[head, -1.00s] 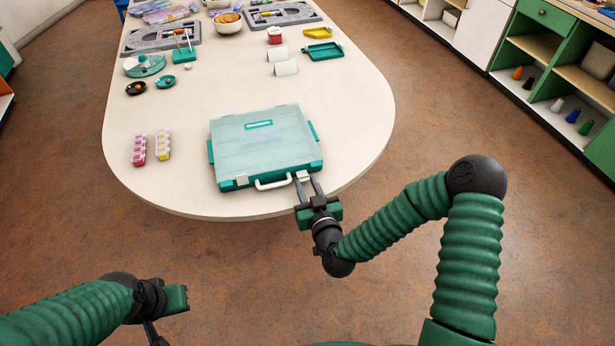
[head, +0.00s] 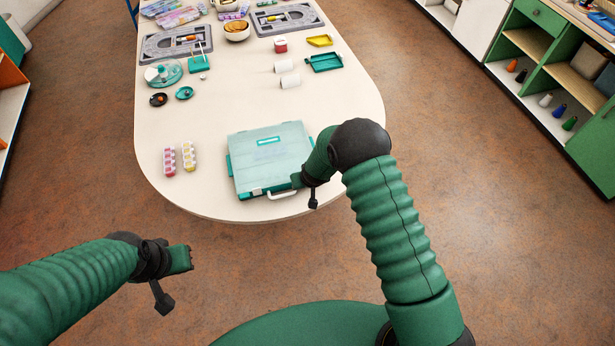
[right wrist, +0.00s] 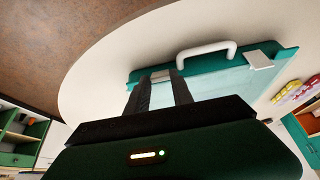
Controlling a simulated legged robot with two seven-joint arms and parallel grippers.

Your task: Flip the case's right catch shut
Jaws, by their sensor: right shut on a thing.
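The case (head: 268,155) has a clear lid and teal rim and lies closed on the table. Its white handle (head: 283,195) points toward me. The left catch (head: 257,191) is white, at the front edge; it also shows in the right wrist view (right wrist: 260,60). My right gripper (right wrist: 160,82) is at the right catch (right wrist: 160,75), shut on it, with a finger on either side. Whether the catch is flat or raised is hard to tell. In the head view my arm hides the right catch. My left gripper (head: 188,259) is off the table, empty; its jaw gap is unclear.
Pink (head: 170,161) and yellow (head: 189,156) bead boxes stand left of the case. Black (head: 158,99) and teal (head: 184,93) dishes, white rolls (head: 290,81) and grey boards (head: 176,45) lie farther back. The table (head: 225,108) is clear behind the case.

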